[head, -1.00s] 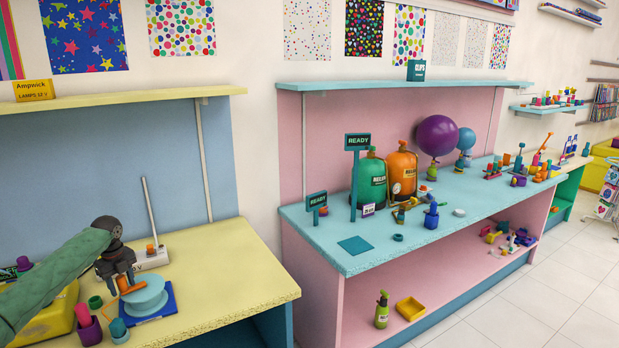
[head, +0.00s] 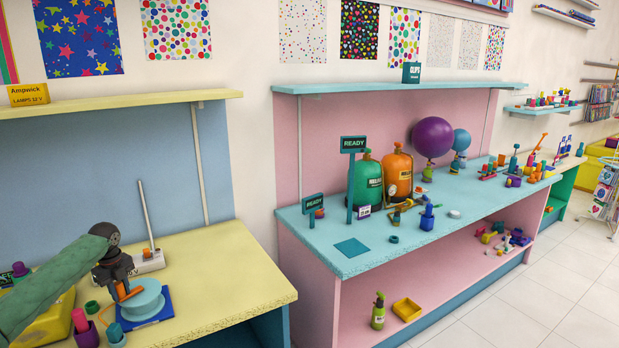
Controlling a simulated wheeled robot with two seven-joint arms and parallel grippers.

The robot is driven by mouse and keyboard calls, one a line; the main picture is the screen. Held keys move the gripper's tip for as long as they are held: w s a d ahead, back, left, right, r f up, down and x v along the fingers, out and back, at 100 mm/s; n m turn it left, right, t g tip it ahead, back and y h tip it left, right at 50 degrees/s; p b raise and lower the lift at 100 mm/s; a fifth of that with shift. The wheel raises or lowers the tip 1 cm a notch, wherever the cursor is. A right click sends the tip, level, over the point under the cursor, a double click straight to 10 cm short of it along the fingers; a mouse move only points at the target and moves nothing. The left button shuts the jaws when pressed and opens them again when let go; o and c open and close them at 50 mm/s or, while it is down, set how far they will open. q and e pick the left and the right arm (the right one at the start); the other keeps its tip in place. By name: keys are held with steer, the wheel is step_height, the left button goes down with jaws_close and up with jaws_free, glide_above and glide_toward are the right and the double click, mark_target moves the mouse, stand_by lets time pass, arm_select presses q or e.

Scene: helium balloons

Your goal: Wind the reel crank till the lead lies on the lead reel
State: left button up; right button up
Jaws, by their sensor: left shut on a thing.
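The lead reel (head: 146,302) is a pale blue spool on a dark blue base (head: 165,312), near the front of the yellow bench at the lower left. The orange reel crank (head: 132,294) lies over the top of the reel. My left gripper (head: 122,290) comes down from above and is shut on the crank's end, at the reel's left side. The fingertips partly hide the crank. A thin orange strand (head: 102,312) shows left of the reel; I cannot tell whether it is the lead. My right gripper is not in view.
Left of the reel stand a green ring (head: 92,307), a purple cup (head: 86,334) with a pink-red piece, and a teal piece (head: 114,334). A white block with a rod (head: 148,262) stands behind. The yellow bench (head: 230,270) is clear to the right.

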arm_select(q)
steer(key=shift+s+d+p, duration=0.25)
steer(key=shift+d+p, duration=0.1)
steer(key=shift+p, duration=0.25)
steer(key=shift+s+d, duration=0.1)
steer(key=shift+d, duration=0.05)
steer(key=shift+f, duration=0.1)
